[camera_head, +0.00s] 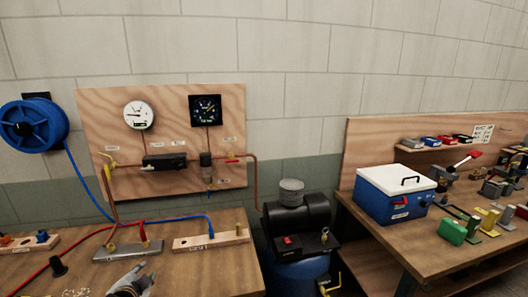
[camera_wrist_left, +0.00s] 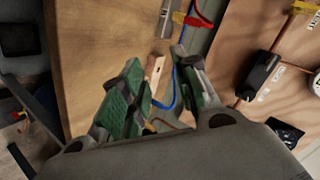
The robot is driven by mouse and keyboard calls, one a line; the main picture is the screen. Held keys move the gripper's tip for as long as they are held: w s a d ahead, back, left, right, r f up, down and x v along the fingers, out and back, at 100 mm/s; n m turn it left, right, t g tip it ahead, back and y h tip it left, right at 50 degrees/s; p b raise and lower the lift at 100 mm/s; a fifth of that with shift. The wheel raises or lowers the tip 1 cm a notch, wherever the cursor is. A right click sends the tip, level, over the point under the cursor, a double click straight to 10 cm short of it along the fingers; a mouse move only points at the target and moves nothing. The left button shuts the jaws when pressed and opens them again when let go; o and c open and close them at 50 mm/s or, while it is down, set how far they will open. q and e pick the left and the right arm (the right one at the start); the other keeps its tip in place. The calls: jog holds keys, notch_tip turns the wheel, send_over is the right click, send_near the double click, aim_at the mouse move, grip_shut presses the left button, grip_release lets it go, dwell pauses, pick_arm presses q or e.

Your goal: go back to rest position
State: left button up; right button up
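My left gripper (camera_head: 135,278) shows at the bottom edge of the head view, over the left workbench (camera_head: 215,270) and in front of the metal and wooden hose blocks. In the left wrist view its two green-padded fingers (camera_wrist_left: 158,60) are spread apart with nothing held between them. The wooden block (camera_wrist_left: 154,72) with the blue hose (camera_wrist_left: 172,98) shows beyond the gap between the fingers. My right gripper is not in view.
A wooden panel (camera_head: 100,110) with gauges stands behind the bench, with a blue hose reel (camera_head: 35,125) at left. A metal block (camera_head: 128,251) and wooden block (camera_head: 210,242) lie on the bench. A black compressor (camera_head: 300,215) and blue cooler box (camera_head: 395,195) are at right.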

pick_arm(q)
jog(key=s+d+f+n+g+h, duration=0.1)
jog(key=s+d+f+n+g, duration=0.15)
jog(key=s+d+f, duration=0.35)
jog(key=s+d+f+n+g+h, duration=0.2)
jog(key=s+d+g, duration=0.15)
jog(key=s, duration=0.45)
jog(key=s+d+f+n+g+h, duration=0.1)
jog(key=s+d+f+n+g, duration=0.15)
jog(key=s+d, duration=0.4)
jog(key=s+a+f, duration=0.1)
jog(key=s+f, duration=0.1)
jog(key=f, duration=1.5)
jog(key=s+f, duration=0.2)
jog(key=f, duration=1.5)
jog(key=s+a+f+g, duration=0.1)
jog(key=s+a+f, duration=0.1)
jog(key=s+f, duration=0.7)
jog(key=s+a+f+m+g, duration=0.1)
jog(key=s+a+f, duration=0.1)
jog(key=s+f, duration=0.8)
jog(key=s, duration=0.3)
jog(key=shift+a+f, duration=0.15)
jog(key=shift+f, duration=0.15)
jog(key=shift+s, duration=0.1)
